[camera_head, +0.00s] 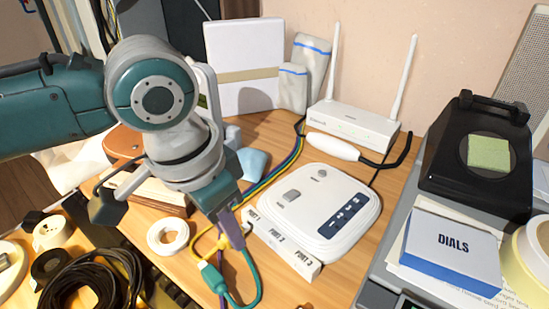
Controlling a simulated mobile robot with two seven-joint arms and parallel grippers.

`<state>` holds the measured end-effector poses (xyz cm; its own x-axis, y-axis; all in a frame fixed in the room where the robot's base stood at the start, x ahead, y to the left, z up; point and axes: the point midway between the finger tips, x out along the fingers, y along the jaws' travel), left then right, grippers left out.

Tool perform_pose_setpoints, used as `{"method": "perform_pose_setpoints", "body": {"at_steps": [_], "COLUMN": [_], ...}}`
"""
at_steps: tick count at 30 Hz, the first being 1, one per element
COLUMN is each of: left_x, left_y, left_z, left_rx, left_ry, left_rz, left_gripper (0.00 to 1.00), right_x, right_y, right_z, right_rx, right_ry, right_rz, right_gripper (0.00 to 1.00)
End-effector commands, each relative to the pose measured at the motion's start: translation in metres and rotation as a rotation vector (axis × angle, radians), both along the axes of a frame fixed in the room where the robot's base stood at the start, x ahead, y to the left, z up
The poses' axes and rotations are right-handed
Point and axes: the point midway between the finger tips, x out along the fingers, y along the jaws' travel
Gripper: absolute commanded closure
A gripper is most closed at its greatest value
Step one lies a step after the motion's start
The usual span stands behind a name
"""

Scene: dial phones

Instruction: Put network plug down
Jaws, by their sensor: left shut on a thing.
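My left gripper (233,225) comes in from the left and points down just left of the white port block. It is shut on a network plug; the fingers hide most of it. A yellow plug end and cable (236,242) show right at the fingertips. A teal plug (212,277) on a teal cable hangs or lies just below, and a purple cable runs there too. The white port block (285,253) is marked PORT 1, PORT 2 and PORT 3; whether any plug sits in it is hard to tell. My right gripper is not in view.
A white router (352,127) with two antennas stands at the back. A DIALS box (452,248) and black device (480,165) are at right. Black cable coils (95,280) and tape rolls (167,236) lie at left.

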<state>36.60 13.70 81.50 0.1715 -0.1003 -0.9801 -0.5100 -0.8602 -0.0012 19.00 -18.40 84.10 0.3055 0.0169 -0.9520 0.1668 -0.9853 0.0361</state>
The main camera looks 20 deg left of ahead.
Motion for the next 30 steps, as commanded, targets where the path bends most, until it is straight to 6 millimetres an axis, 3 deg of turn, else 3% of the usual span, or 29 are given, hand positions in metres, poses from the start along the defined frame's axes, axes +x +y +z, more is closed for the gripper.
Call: {"method": "perform_pose_setpoints", "body": {"at_steps": [7, 8, 15, 24, 30], "left_x": [0.000, 0.000, 0.000, 0.000, -0.004], "left_y": [0.000, 0.000, 0.000, 0.000, 0.003], "left_z": [-0.003, -0.002, -0.002, 0.001, 0.034], "left_rx": [0.000, 0.000, 0.000, -0.001, -0.001], "left_ry": [0.000, 0.000, 0.000, -0.001, -0.002], "left_rz": [0.001, 0.001, 0.000, 0.000, -0.001], "left_gripper": [1.00, 0.77, 0.50, 0.49, 0.49], "right_x": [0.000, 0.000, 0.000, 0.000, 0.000], "right_y": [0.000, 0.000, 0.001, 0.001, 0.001], "right_z": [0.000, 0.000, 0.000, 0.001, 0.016], "right_rx": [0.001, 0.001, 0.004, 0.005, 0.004], "right_ry": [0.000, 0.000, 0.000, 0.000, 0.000], "right_rz": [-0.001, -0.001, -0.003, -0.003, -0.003], "right_gripper": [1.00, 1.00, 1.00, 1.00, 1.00]}}
